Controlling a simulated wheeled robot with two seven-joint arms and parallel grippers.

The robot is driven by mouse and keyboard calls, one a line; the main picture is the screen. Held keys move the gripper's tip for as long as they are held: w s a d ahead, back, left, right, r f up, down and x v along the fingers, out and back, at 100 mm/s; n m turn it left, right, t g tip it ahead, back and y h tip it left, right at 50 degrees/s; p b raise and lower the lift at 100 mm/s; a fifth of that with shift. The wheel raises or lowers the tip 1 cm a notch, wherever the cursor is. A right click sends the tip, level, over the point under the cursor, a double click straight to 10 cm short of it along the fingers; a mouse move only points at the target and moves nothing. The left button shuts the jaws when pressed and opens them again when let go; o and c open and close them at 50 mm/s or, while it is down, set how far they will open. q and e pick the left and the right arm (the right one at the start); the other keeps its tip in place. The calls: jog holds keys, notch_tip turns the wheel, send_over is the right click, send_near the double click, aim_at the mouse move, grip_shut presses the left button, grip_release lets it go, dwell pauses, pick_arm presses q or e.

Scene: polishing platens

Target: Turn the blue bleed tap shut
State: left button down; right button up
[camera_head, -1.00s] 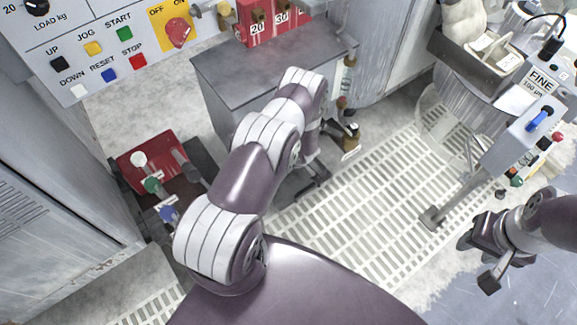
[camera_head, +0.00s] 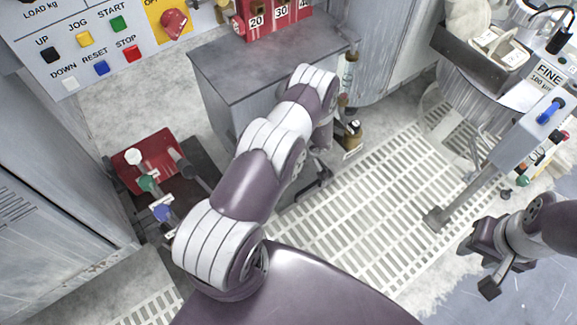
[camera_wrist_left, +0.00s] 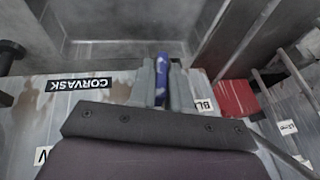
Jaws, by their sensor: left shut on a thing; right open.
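In the left wrist view the blue tap handle (camera_wrist_left: 162,66) stands between the fingers of my left gripper (camera_wrist_left: 162,82), which is shut on it. The handle points away from the camera, beside a white label (camera_wrist_left: 205,104) of which only "BL" shows. In the head view my left arm (camera_head: 262,165) reaches up the middle; its fingers and the tap they hold cannot be made out there. My right gripper (camera_head: 484,262) is open and empty above the floor at the lower right.
A grey cabinet (camera_head: 235,72) stands behind my left arm. A post-mounted control box (camera_head: 530,132) with a blue lever stands at right. A CORVASK label (camera_wrist_left: 80,84) and a red part (camera_wrist_left: 236,98) flank the gripper.

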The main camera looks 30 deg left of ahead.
pick_arm(q)
jog(key=g+b, duration=0.1)
jog(key=g+y+b, duration=0.1)
jog(key=b, duration=0.1)
jog(key=shift+w+f+m, duration=0.15)
jog(key=shift+f+m, duration=0.15)
jog(key=shift+f, duration=0.05)
jog(key=shift+r+g+y+b, duration=0.15)
jog(key=shift+g+y+b, duration=0.15)
jog(key=shift+g+b, duration=0.5)
jog(key=shift+r+b, duration=0.1)
jog(key=shift+b, duration=0.3)
pick_arm(e)
notch_tip(320, 180, down, 6)
jog(key=shift+f, duration=0.1)
pick_arm(q)
jog(key=shift+r, duration=0.1)
jog(key=c, duration=1.2)
grip_release()
jog(key=shift+o, duration=0.2)
jog(key=p+v, duration=0.5)
jog(key=v, duration=0.7)
jog(key=shift+w+d, duration=0.15)
jog(key=shift+d, duration=0.1)
pick_arm(e)
notch_tip(320, 180, up, 5)
jog(key=shift+r, duration=0.2)
